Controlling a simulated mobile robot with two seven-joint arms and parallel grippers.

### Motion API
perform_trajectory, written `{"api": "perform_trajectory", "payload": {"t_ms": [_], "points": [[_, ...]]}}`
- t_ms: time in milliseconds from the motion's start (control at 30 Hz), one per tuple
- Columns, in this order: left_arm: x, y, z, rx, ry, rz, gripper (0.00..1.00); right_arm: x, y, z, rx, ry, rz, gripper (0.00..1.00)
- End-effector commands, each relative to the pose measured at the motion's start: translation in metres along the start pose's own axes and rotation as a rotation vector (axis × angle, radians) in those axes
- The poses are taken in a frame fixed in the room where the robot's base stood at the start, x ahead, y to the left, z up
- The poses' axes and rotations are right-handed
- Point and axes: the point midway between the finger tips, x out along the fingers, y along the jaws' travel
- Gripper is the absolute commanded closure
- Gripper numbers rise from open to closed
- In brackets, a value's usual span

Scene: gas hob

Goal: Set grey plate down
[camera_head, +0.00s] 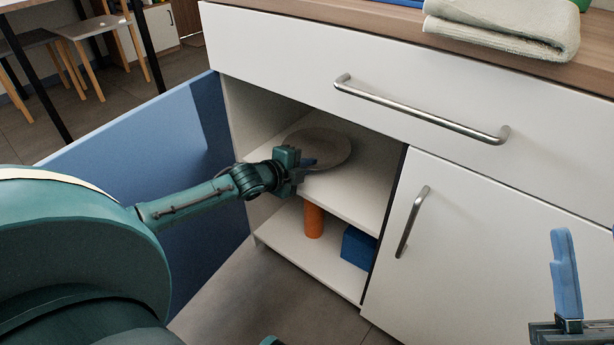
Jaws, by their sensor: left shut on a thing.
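The grey plate (325,146) is inside the open cabinet, at the level of the upper shelf (360,189). My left gripper (307,164) reaches in from the left and is shut on the plate's near-left edge. The plate looks about flat; I cannot tell whether its underside touches the shelf. My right gripper (567,285) is at the lower right edge, away from the plate, with one blue finger showing and the rest cut off.
The blue open door (180,150) stands left of the cabinet. An orange cylinder (313,220) and a blue box (358,247) are on the lower shelf. A closed door with a handle (411,222) is at right. A drawer handle (420,112) juts out above. A folded towel (500,30) lies on the counter.

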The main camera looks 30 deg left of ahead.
Motion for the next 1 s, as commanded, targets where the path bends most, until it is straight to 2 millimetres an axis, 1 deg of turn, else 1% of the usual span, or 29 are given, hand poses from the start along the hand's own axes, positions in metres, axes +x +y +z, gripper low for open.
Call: {"api": "perform_trajectory", "payload": {"t_ms": [33,200,367,867,900,1000], "points": [[0.002,0.004,0.001,0.001,0.001,-0.005,1.0,0.0,0.0,-0.002,-0.021,0.032,-0.004,0.64],[0.002,0.003,0.001,0.001,0.001,-0.005,1.0,0.003,0.002,-0.008,-0.039,0.058,-0.007,0.64],[0.002,0.003,0.001,0.001,0.001,-0.004,1.0,0.003,0.002,-0.008,-0.038,0.056,-0.007,0.64],[0.006,0.014,0.002,0.001,0.001,-0.004,1.0,0.003,0.002,-0.009,-0.046,0.071,-0.008,0.64],[0.006,0.016,0.003,0.0,0.0,0.001,0.92,0.003,0.002,-0.009,-0.046,0.072,-0.008,0.64],[0.006,0.017,0.003,0.0,0.0,0.003,0.85,0.003,0.002,-0.01,-0.047,0.073,-0.008,0.64]]}}
